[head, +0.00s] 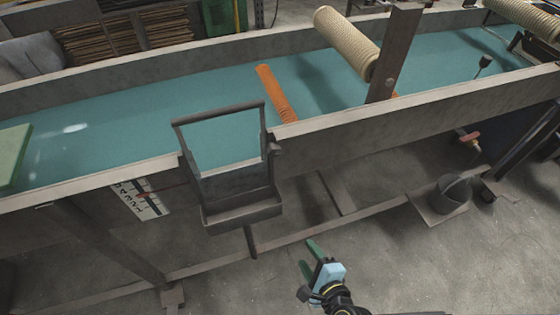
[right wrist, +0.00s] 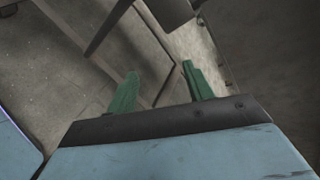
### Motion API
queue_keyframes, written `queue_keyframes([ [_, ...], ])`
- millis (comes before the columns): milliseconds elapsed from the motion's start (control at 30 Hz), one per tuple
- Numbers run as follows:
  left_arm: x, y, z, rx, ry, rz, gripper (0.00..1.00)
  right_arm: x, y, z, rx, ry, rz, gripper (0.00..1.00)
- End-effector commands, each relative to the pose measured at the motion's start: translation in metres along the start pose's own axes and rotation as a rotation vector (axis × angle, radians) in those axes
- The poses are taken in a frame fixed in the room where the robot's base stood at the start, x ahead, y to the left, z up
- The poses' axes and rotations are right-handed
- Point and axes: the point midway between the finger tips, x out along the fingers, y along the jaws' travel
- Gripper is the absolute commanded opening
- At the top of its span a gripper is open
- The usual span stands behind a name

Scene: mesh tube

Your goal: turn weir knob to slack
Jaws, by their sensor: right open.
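A dark metal weir frame (head: 237,183) hangs on the near wall of the long water trough, with a box-like lower part outside the wall. A small dark fitting (head: 274,149) sticks out at its right side; I cannot tell for sure whether it is the weir knob or how it is turned. My right gripper (head: 310,258) is open and empty, below and to the right of the weir frame, apart from it. In the right wrist view its two green fingers (right wrist: 159,78) stand apart with nothing between them. My left gripper is not in view.
The trough's near wall (head: 430,112) runs across the view. A numbered scale plate (head: 140,199) is left of the weir. An orange bar (head: 276,93) and a ribbed roller (head: 346,43) lie over the water. A dark bucket (head: 453,194) stands at right.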

Motion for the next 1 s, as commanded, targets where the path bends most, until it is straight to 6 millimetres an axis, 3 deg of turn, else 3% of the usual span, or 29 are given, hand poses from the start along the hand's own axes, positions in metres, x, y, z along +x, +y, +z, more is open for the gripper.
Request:
queue_keyframes([
  [33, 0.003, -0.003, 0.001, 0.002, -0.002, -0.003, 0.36, -0.002, -0.034, 0.023, 0.201, -0.045, -0.087, 0.52],
  [100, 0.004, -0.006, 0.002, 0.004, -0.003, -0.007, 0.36, -0.008, -0.075, 0.049, 0.472, -0.114, -0.175, 0.52],
  [200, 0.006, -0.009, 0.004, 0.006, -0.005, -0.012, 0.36, -0.022, -0.12, 0.076, 0.794, -0.212, -0.254, 0.52],
  [300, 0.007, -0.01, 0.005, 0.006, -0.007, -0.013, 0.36, -0.034, -0.15, 0.092, 1.019, -0.289, -0.291, 0.52],
  [433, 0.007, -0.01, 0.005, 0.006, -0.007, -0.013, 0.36, -0.041, -0.169, 0.102, 1.166, -0.342, -0.306, 0.52],
  [567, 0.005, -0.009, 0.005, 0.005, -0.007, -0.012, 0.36, -0.034, -0.178, 0.105, 1.196, -0.353, -0.31, 0.52],
  [1000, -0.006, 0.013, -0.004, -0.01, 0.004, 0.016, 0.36, 0.046, -0.213, 0.114, 1.189, -0.352, -0.309, 0.52],
])
